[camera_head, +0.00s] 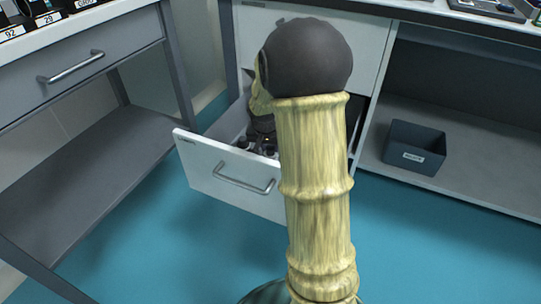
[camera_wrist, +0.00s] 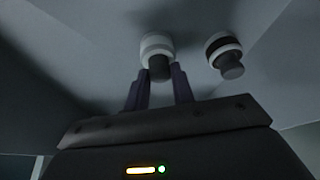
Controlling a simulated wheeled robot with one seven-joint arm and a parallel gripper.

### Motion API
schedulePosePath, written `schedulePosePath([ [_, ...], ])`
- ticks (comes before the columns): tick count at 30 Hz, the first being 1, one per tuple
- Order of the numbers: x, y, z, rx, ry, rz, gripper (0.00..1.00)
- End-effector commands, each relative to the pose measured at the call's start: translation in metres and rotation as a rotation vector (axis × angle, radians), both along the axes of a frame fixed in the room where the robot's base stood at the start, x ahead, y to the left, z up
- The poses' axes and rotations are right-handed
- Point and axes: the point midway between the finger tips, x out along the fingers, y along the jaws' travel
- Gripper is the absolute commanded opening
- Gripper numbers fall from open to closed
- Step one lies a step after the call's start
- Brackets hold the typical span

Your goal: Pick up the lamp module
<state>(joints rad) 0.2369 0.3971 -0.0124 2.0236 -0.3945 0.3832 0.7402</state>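Two small cylindrical modules lie in the drawer in the wrist view. One (camera_wrist: 157,45) has a wide white ring and a dark stub; the other (camera_wrist: 225,50), to its right, has black and pale bands and a dark stub. I cannot tell for sure which is the lamp module. My gripper (camera_wrist: 160,72) has its two dark fingers apart, with the white-ringed module's stub at the gap between their tips. I see no clear grip on it.
The open drawer (camera_head: 228,182) stands out from the cabinet, with dark items (camera_head: 262,137) partly visible inside. A dark bin (camera_head: 415,148) sits on the low shelf at right. A grey bench with a shut drawer (camera_head: 75,75) stands at left. The teal floor (camera_head: 180,255) is clear in front.

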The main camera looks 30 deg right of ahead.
Motion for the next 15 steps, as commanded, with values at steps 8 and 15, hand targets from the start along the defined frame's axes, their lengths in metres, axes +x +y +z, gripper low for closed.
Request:
schedulePosePath([
  [8,0.0,0.0,0.002,-0.001,-0.001,0.0,0.0],
  [15,0.0,0.0,0.022,-0.001,-0.002,-0.001,0.0],
])
